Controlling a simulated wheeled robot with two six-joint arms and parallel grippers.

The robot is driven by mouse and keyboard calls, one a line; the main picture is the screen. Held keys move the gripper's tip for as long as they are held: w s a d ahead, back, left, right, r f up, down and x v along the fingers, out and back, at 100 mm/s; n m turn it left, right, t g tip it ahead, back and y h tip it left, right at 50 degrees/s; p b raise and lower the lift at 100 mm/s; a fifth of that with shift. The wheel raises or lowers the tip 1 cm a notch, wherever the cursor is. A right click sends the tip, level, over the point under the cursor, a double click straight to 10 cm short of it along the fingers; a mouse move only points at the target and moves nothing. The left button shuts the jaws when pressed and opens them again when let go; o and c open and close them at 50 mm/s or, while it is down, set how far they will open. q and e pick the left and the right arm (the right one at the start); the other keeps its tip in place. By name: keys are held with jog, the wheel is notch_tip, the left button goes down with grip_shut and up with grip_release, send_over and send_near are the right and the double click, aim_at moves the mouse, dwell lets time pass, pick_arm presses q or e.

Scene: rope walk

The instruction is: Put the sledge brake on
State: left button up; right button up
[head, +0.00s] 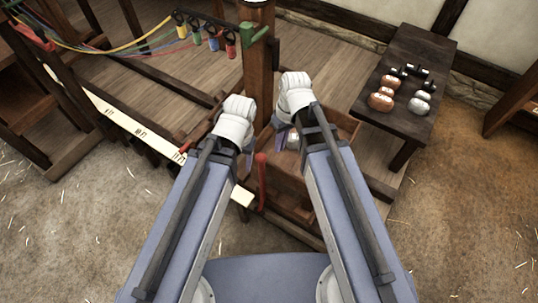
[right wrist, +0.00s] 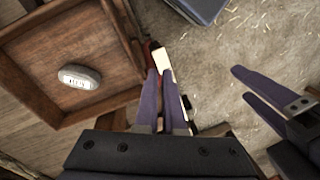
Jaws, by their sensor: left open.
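A red lever (head: 261,180) stands at the front left side of the wooden sledge box (head: 320,122), with a cream tag (head: 242,196) beside its lower part. I take the lever for the brake. My left gripper (head: 248,162) is open and empty, left of the lever. The left gripper (right wrist: 240,84) shows there too.
A grey labelled weight (right wrist: 79,77) lies in the box. A post (head: 257,75) with a green crank (head: 252,32) rises behind my grippers. Coloured ropes with several bobbins (head: 213,40) hang at back left. A dark bench (head: 408,50) with weights stands right. Open floor lies at both sides.

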jog(key=w+f+b, duration=0.1)
jog(key=w, duration=0.1)
jog(key=w+d+f+n+y+b, duration=0.1)
jog(key=w, duration=0.1)
jog(key=w+d+f+y+b, duration=0.1)
jog(key=w+f, duration=0.1)
jog(key=shift+d+f+n, duration=0.1)
jog(key=shift+d+n, duration=0.1)
jog(key=shift+n, duration=0.1)
grip_shut()
pick_arm(q)
notch_tip(320, 180, down, 9)
jog(key=b, duration=0.4)
pick_arm(e)
jog(key=w+d+f+n+y, duration=0.1)
jog(key=w+d+n+y, duration=0.1)
jog(key=w+d+y, duration=0.1)
jog(key=w+d, duration=0.1)
jog(key=w, duration=0.1)
jog(key=shift+w+t, duration=0.3)
jog(key=shift+t, duration=0.1)
jog(key=shift+f, duration=0.1)
pick_arm(q)
notch_tip(320, 180, down, 9)
jog(key=b, duration=0.9)
pick_arm(e)
jog(key=s+a+f, duration=0.3)
jog(key=a+f, duration=0.5)
jog(key=f, duration=0.1)
jog(key=shift+a, duration=0.2)
